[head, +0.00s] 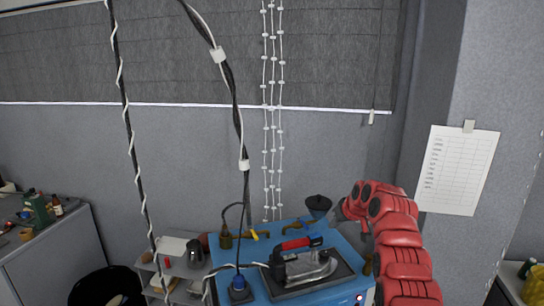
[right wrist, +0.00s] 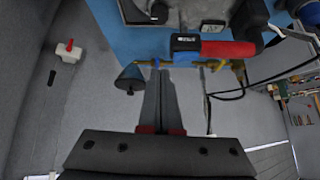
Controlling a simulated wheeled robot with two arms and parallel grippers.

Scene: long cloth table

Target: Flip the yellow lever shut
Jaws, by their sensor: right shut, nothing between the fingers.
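The yellow lever (head: 254,235) shows small at the far edge of the blue bench top (head: 222,256), on brass-coloured pipework. A second brass fitting (head: 294,228) with a blue part is to its right. In the right wrist view, yellow pipework (right wrist: 218,65) lies right of my fingertips; its lever position is unclear. My right gripper (right wrist: 165,73) is shut and empty, its tips close to the fitting with the blue part. I cannot tell if they touch. In the head view only my red right arm shows clearly. My left gripper is not in view.
A grey iron-like tool (head: 310,268) with a red handle (head: 297,243) stands on a dark plate before the pipework. Dark cables hang over the bench's left part. A grey wall is behind.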

